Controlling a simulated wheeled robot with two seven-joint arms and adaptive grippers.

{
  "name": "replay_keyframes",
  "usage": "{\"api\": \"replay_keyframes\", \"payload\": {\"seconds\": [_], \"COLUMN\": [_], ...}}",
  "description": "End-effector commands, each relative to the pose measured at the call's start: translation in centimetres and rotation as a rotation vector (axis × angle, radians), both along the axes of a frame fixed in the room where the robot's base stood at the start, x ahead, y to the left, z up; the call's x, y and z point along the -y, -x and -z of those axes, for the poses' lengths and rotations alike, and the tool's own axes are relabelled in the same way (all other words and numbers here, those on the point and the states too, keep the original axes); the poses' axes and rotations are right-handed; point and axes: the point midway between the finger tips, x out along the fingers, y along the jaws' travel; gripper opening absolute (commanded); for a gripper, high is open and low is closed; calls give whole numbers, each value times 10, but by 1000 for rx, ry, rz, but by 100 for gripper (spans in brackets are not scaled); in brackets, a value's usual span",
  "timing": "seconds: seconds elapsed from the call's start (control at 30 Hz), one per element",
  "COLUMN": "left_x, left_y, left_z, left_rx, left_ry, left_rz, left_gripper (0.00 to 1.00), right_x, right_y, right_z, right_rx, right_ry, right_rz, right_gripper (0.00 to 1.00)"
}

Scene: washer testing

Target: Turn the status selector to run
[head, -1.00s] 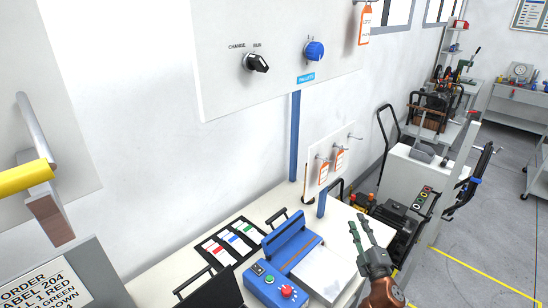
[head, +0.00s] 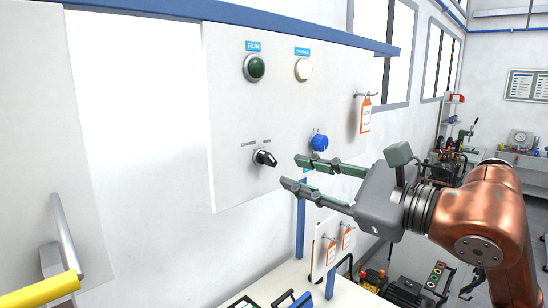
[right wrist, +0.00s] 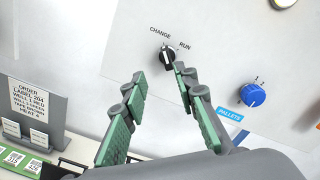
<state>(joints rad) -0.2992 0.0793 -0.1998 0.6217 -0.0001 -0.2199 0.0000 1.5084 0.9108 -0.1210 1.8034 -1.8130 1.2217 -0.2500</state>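The status selector (head: 265,158) is a black knob on the white wall panel, with CHANGE printed to its upper left and RUN to its upper right. It also shows in the right wrist view (right wrist: 167,58), where a pale mark sits at its upper end, on the CHANGE side. My right gripper (head: 289,171) is open and empty, its green-padded fingers pointing at the selector. In the right wrist view the fingertips (right wrist: 158,74) lie below the knob, the right one overlapping its edge; I cannot tell whether it touches. My left gripper is out of view.
A blue PALLETS knob (head: 319,142) is just right of the selector. Green (head: 254,67) and white (head: 303,69) round lamps or buttons are above. An orange tag (head: 365,115) hangs on a hook to the right. A workbench (head: 285,280) stands below.

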Motion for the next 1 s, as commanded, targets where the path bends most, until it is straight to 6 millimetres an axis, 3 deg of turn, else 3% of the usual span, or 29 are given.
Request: {"api": "replay_keyframes", "payload": {"seconds": [0.17,0.6,1.0], "left_x": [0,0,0], "left_y": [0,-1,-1], "left_z": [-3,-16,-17], "left_rx": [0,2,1], "left_ry": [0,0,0], "left_rz": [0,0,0], "left_gripper": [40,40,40], "right_x": [1,-43,-49], "right_y": [-2,-46,-52], "right_z": [-11,-11,-10], "right_rx": [33,30,30], "right_ry": [28,26,26], "right_rz": [44,42,42], "right_gripper": [27,27,27]}}
